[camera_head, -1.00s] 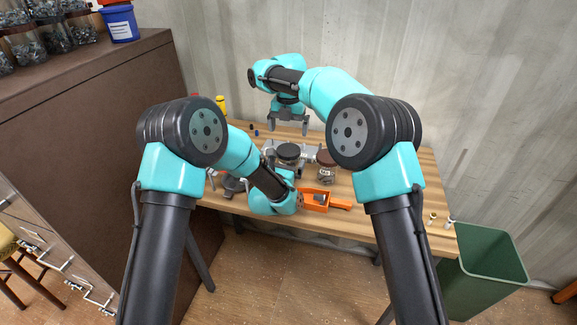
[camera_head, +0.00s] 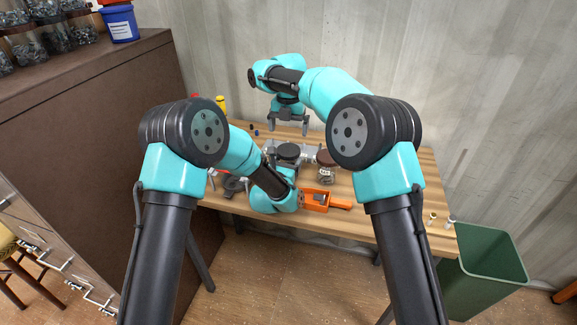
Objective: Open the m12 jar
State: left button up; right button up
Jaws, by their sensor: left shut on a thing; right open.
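A jar with a dark, nearly black lid (camera_head: 288,150) stands near the middle of the wooden table. A second jar with a brown lid (camera_head: 326,158) stands just to its right. I cannot read which one is the m12 jar. My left gripper (camera_head: 287,161) reaches in from the near side and is shut on the dark-lidded jar, whose body is mostly hidden by the gripper and wrist. My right gripper (camera_head: 289,128) points down, open and empty, behind the dark-lidded jar and apart from it.
An orange scoop (camera_head: 342,206) lies at the table's front, right of my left wrist. A dark round thing (camera_head: 233,185) is at the left. Small fittings (camera_head: 441,219) stand near the right front edge. A green bin (camera_head: 485,262) is on the floor at the right.

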pick_arm(q)
jog(key=c, duration=0.4)
jog(key=shift+c, duration=1.4)
pick_arm(e)
jog(key=shift+m, duration=0.4)
jog(key=m, duration=1.6)
jog(key=shift+m, duration=0.4)
jog(key=m, duration=1.2)
jog(key=shift+m, duration=0.3)
jog(key=m, duration=1.2)
jog(key=shift+m, duration=0.4)
jog(key=m, duration=0.6)
jog(key=shift+m, duration=0.3)
